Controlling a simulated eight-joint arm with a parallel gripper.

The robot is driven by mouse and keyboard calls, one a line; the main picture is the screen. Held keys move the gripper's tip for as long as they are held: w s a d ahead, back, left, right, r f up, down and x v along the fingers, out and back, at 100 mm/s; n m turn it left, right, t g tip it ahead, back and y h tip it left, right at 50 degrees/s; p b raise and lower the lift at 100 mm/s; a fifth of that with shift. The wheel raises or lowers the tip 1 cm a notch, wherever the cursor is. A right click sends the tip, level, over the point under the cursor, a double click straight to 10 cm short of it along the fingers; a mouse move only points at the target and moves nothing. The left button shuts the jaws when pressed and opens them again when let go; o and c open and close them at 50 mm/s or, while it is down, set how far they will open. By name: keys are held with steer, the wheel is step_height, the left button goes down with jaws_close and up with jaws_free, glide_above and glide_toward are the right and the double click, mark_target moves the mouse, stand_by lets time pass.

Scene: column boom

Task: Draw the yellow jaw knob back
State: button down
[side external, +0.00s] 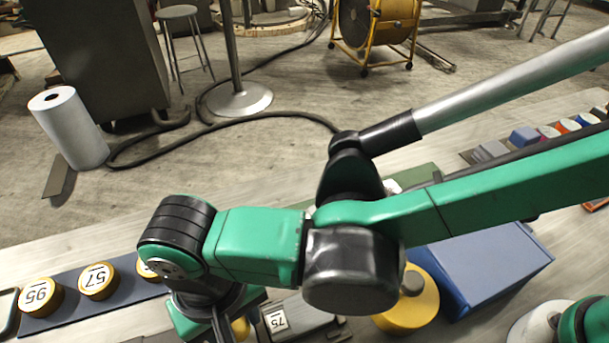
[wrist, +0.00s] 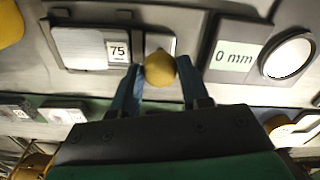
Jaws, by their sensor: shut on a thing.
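The yellow jaw knob (wrist: 160,68) is a round knob in the middle of the wrist view, between the two blue fingers of my gripper (wrist: 158,88). The fingers are closed on its sides. Next to it on the left is a grey block with a label reading 75 (wrist: 118,50). To the right is a plate reading 0 mm (wrist: 234,52). In the side view a small part of the yellow knob (side external: 241,328) shows beside the 75 label (side external: 277,320); my arm hides most of the gripper there.
Yellow round pieces marked 95 (side external: 40,296) and 57 (side external: 98,281) sit on a dark blue strip at the left. A blue box (side external: 490,268) and a yellow round object (side external: 412,305) stand to the right. A round white-faced disc (wrist: 288,57) lies right of the 0 mm plate.

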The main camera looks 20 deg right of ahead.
stand_by(0.3)
steer(key=shift+a, duration=1.55)
steer(key=shift+c, duration=2.1)
jaws_free()
steer(key=shift+r, duration=0.1)
step_height(320, 180, up, 6)
steer(key=shift+f, duration=0.25)
steer(key=shift+d, duration=0.1)
